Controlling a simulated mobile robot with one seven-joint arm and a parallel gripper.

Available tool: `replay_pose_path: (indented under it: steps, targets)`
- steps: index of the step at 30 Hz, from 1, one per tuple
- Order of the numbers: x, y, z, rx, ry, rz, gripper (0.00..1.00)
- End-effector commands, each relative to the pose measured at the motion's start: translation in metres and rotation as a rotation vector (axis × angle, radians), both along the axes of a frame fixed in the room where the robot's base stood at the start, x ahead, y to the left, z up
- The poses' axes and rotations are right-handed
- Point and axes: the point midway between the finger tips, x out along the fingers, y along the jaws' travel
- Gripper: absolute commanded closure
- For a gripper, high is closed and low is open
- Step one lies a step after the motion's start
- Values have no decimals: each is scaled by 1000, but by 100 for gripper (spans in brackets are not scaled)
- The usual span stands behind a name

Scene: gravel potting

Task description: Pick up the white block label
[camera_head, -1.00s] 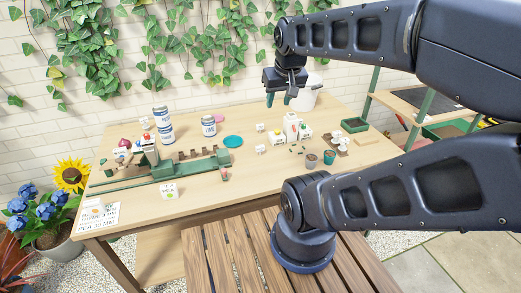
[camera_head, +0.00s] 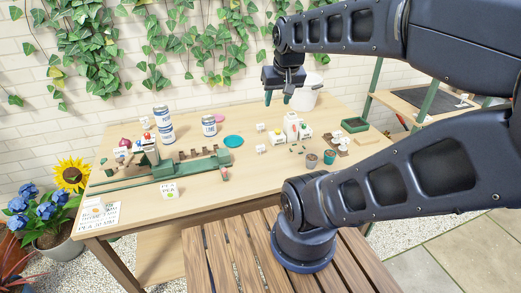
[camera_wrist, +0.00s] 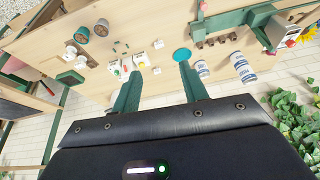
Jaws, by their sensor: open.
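Several small white blocks stand on the table, and I cannot tell which one the task means. A larger white block with lettering (camera_head: 169,190) stands near the table's front left. Two small white blocks, one farther back (camera_head: 261,127) and one nearer (camera_head: 261,149), are near the middle. A white block also shows in the wrist view (camera_wrist: 158,44). My gripper (camera_head: 277,99) is open and empty, raised above the back right of the table. Its two green fingers (camera_wrist: 160,70) are spread apart in the wrist view, touching nothing.
A green press-like rail (camera_head: 185,167) spans the left of the table, with blue-white cans (camera_head: 209,126) behind it. A teal disc (camera_head: 233,141) lies mid-table. The front centre is clear.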

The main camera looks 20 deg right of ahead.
Motion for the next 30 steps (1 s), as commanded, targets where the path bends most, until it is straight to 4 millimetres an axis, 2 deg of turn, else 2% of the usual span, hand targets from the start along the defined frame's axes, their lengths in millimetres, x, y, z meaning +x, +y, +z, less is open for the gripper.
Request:
replay_pose_path:
  steps: [14,23,30]
  targets:
    - [91,-6,-43,147,121,-376,56]
    - [145,-11,-88,212,193,-633,56]
    - [183,-15,-133,247,243,-846,56]
